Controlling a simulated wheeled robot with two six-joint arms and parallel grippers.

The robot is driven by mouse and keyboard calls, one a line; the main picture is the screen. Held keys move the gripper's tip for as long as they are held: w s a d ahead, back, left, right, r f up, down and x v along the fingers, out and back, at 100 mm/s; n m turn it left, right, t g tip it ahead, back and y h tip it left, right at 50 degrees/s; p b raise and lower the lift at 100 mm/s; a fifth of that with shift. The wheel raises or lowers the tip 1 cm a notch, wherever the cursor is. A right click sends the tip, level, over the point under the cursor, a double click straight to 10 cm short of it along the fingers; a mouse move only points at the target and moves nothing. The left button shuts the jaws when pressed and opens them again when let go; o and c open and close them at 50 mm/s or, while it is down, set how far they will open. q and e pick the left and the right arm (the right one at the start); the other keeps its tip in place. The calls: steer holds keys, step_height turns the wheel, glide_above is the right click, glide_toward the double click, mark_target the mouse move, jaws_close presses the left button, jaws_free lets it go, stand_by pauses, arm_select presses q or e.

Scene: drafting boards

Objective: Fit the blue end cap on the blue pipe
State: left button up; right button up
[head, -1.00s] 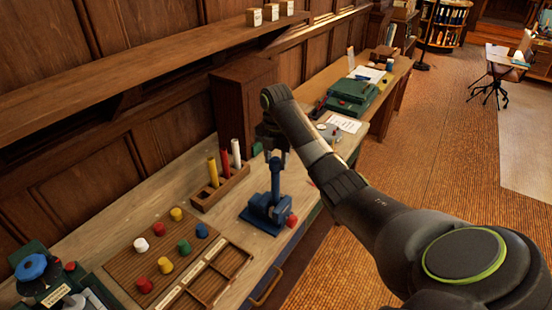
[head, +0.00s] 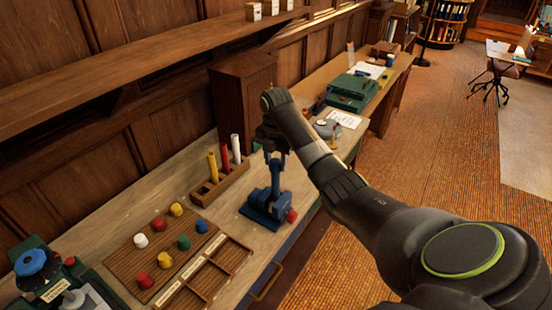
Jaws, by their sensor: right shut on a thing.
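The blue pipe (head: 275,172) stands upright, its lower end at the blue vise (head: 263,212) on the workbench. My right gripper (head: 277,150) reaches over from the right and is shut on the blue pipe near its top. The fingertips are small and dark, so the exact grip is hard to see. The blue end cap (head: 201,226) sits on a wooden board (head: 128,262) to the left, apart from the pipe. My left gripper is not in view.
The board also holds white, yellow, green and red caps. A rack (head: 226,184) behind holds yellow, red and white pipes. An empty divided tray (head: 214,270) lies in front of the board. A wooden cabinet (head: 240,100) stands behind my right gripper.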

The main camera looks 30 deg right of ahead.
steer(key=shift+f, duration=0.55)
steer(key=o, duration=1.1)
steer(key=shift+c, duration=0.2)
steer(key=shift+r, duration=0.15)
